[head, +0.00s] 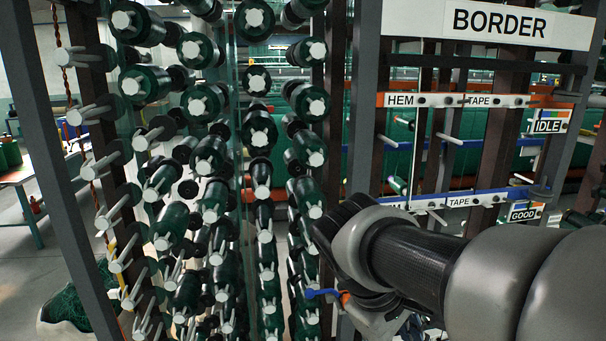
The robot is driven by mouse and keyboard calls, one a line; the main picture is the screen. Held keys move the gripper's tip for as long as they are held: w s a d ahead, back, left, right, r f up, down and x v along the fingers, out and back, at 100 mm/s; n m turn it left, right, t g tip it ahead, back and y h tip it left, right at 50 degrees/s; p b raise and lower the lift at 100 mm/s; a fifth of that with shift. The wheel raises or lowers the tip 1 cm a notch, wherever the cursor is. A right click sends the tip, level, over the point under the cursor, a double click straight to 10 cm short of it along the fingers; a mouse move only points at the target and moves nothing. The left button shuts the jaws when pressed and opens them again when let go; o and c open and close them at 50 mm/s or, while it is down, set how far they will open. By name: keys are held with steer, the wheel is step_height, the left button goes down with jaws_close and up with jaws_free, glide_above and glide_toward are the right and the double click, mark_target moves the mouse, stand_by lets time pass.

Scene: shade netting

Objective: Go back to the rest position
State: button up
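My arm reaches in from the lower right of the head view, and its wrist (365,245) is in front of the rack's right-hand section. The wrist bends down toward the bottom edge. Dark parts below it may belong to my gripper, but its fingers cannot be made out, so I cannot tell whether it is open or shut or holds anything. A small blue and orange piece (322,293) shows just left of the wrist; I cannot tell what it belongs to.
A tall rack of green spools (208,155) on pegs fills the left and middle, close to my wrist. A dark upright post (364,100) stands behind the wrist. A BORDER sign (495,22) and tape rails (455,100) are at right. A table (18,175) stands far left.

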steer(key=s+a+f+m+t+y, duration=0.1)
steer(key=s+f+m+t+y, duration=0.1)
steer(key=s+m, duration=0.5)
steer(key=s+t+y, duration=0.1)
steer(key=s+y, duration=0.1)
steer(key=s, duration=0.4)
steer(key=shift+f+m+y, duration=0.25)
steer(key=shift+m+y, duration=0.05)
steer(key=shift+y, duration=0.1)
